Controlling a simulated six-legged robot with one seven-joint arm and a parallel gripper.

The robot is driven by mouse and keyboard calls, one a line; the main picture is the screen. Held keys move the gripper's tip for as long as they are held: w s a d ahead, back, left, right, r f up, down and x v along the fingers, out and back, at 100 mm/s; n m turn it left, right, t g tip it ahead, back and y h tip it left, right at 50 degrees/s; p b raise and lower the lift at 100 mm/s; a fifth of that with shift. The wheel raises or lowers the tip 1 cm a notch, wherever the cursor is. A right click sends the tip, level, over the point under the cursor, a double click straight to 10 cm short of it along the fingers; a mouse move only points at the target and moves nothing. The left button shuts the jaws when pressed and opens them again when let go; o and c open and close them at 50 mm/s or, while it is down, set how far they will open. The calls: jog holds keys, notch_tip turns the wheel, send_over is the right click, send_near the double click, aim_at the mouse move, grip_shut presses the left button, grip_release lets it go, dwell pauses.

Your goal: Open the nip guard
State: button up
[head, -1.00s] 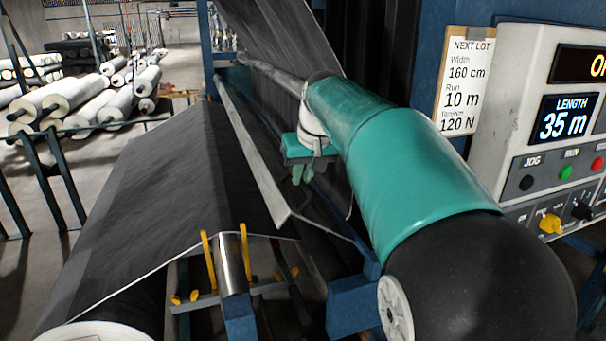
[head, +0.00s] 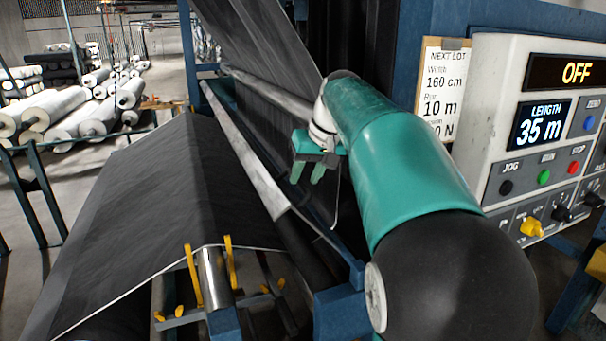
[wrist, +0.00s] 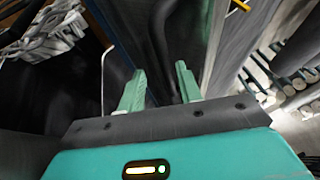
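What appears to be the nip guard (head: 243,148), a long pale metal strip, slants along the machine beside the dark fabric web. Its near end lies below and left of my gripper (head: 308,172). My gripper hangs over the dark gap to the right of the strip, apart from it. In the wrist view my gripper's two green fingers (wrist: 160,88) stand apart with nothing between them. A thin bent rod (head: 337,198) hangs just right of the fingers; it also shows in the wrist view (wrist: 103,80). My arm hides part of the machine behind it.
A control panel (head: 545,130) at right reads OFF and LENGTH 35 m. A lot card (head: 440,90) hangs beside it. A steel roller (head: 213,277) with yellow levers is in front. Dark fabric (head: 150,200) fills the left. White rolls (head: 60,115) lie beyond.

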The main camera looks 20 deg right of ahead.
jog(key=shift+a, duration=0.25)
jog(key=v, duration=1.4)
jog(key=shift+w, duration=0.1)
jog(key=shift+c, duration=0.2)
jog(key=shift+a+f, duration=0.1)
jog(key=shift+a, duration=0.1)
jog(key=c, duration=0.4)
jog(key=a+f+n+g, duration=0.1)
jog(key=a+n, duration=0.1)
jog(key=a, duration=0.1)
jog(key=a+f+n+g+h, duration=0.1)
jog(key=a+f+n, duration=0.1)
jog(key=a+n, duration=0.1)
jog(key=a+f+n+g, duration=0.1)
jog(key=a+f+n, duration=0.1)
jog(key=a, duration=0.1)
jog(key=shift+w+a+f+n+h, duration=0.15)
jog(key=shift+w+a+n+h, duration=0.1)
jog(key=shift+w+n+h, duration=0.15)
grip_shut()
jog(key=s+a+f+n+g+h, duration=0.2)
jog(key=a+f+n+h, duration=0.2)
jog(key=a+n, duration=0.6)
jog(key=d+f, duration=0.5)
jog(key=f, duration=0.1)
jog(key=shift+d+f+n, duration=0.3)
jog(key=shift+d+f, duration=0.05)
jog(key=shift+f, duration=0.05)
